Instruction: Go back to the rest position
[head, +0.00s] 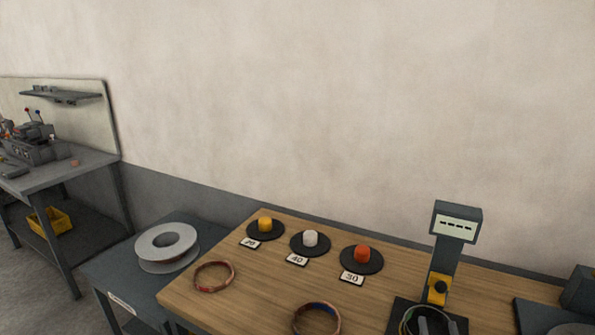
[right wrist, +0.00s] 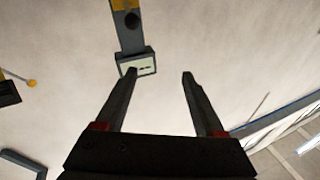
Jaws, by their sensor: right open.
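My right gripper (right wrist: 161,73) shows in the right wrist view with its two fingers wide apart and nothing between them. Behind its left fingertip is the display head of a scale (right wrist: 137,63); the pale wall fills most of that view. In the head view the scale (head: 457,222) stands at the right of the wooden table (head: 230,312). Two more coils, one reddish (head: 198,284) and one with blue parts (head: 296,328), lie on the table. My left gripper is not in view.
Three dark discs bear a yellow (head: 265,224), a white (head: 310,238) and an orange (head: 362,253) knob, with number cards in front. A grey spool (head: 150,248) is on the side table. A workbench (head: 85,165) stands far left. Bare wood lies between the coils.

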